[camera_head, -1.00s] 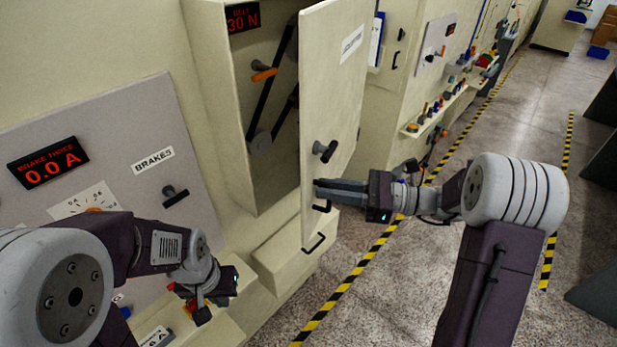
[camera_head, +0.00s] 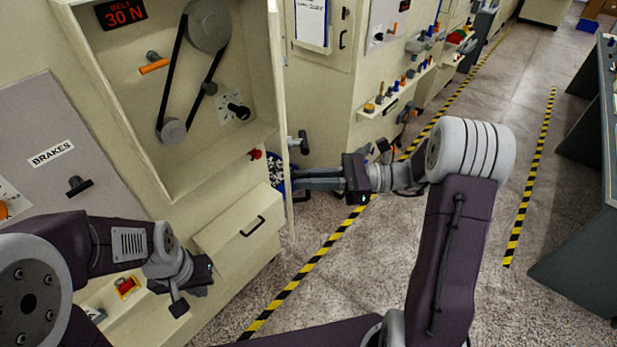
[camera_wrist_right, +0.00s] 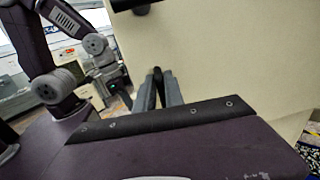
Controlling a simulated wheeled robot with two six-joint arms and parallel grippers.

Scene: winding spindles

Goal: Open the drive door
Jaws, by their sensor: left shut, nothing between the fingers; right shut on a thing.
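The drive door (camera_head: 283,120) stands wide open, seen almost edge-on in the head view. Its panel (camera_wrist_right: 220,50) fills much of the right wrist view. A dark latch knob (camera_head: 302,143) sticks out from its outer face. My right gripper (camera_head: 292,180) is shut on the dark door handle below that knob; its fingers also show in the right wrist view (camera_wrist_right: 158,90), where the grip is small and partly hidden. My left gripper (camera_head: 205,278) is shut and empty, low in front of the cabinet. The drive compartment (camera_head: 120,75) is exposed, with a black belt (camera_head: 172,75) on pulleys.
The compartment holds an orange-handled lever (camera_head: 154,67) and a black knob (camera_head: 238,111). A closed drawer (camera_head: 240,235) sits below. The brakes panel (camera_head: 50,120) is at left. Speckled floor (camera_head: 400,270) with striped tape is free at right; a dark bench (camera_head: 590,240) stands beyond.

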